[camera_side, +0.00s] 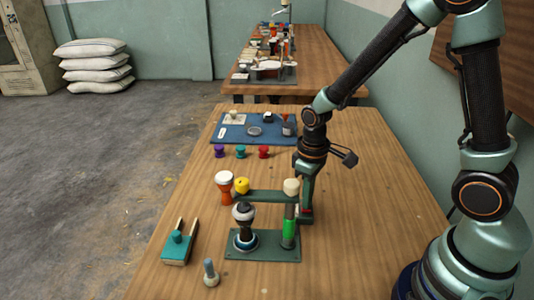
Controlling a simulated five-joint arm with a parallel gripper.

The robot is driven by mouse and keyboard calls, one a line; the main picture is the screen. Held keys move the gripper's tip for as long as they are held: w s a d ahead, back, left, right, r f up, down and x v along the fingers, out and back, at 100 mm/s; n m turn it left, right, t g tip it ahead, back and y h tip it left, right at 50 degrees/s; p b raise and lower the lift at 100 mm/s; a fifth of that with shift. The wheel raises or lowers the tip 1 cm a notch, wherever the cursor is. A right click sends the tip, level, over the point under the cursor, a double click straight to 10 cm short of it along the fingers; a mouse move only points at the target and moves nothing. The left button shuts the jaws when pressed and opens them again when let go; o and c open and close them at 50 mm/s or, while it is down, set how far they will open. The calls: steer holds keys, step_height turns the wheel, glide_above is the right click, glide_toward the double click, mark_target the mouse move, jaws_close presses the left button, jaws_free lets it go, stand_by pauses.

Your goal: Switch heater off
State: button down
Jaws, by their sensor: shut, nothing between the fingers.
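A small green fixture stands on a dark green base plate (262,253) at the table's front. A dark goblet drum with a pale head (244,221) stands in a ring at its left. A bright green post (288,232) with a cream knob (291,186) stands at its right. A green crossbar (263,197) runs behind the drum. Nothing is clearly marked as the heater; I cannot tell which part is its switch. My gripper (305,217) points down, shut and empty, just right of the post. A small red part shows beside the fingers; contact is unclear.
An orange goblet drum (224,184) and a yellow knob (242,185) are near the crossbar. Behind are coloured small drums (240,152) and a blue mat (235,131). Right tabletop is clear.

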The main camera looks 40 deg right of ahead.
steer(key=shift+f, duration=0.75)
stand_by(0.3)
steer(key=shift+r, duration=3.55)
steer(key=shift+r, duration=0.15)
step_height(320, 180, up, 6)
steer(key=r+m+t, duration=0.1)
steer(key=t, duration=0.1)
glide_above(310, 211)
steer(key=s+r+m+t, duration=0.2)
steer(key=s+r+t, duration=0.1)
steer(key=r, duration=0.4)
steer(key=shift+s+d+t, duration=0.3)
steer(key=shift+s+d, duration=0.15)
steer(key=shift+s, duration=0.1)
steer(key=shift+f, duration=0.15)
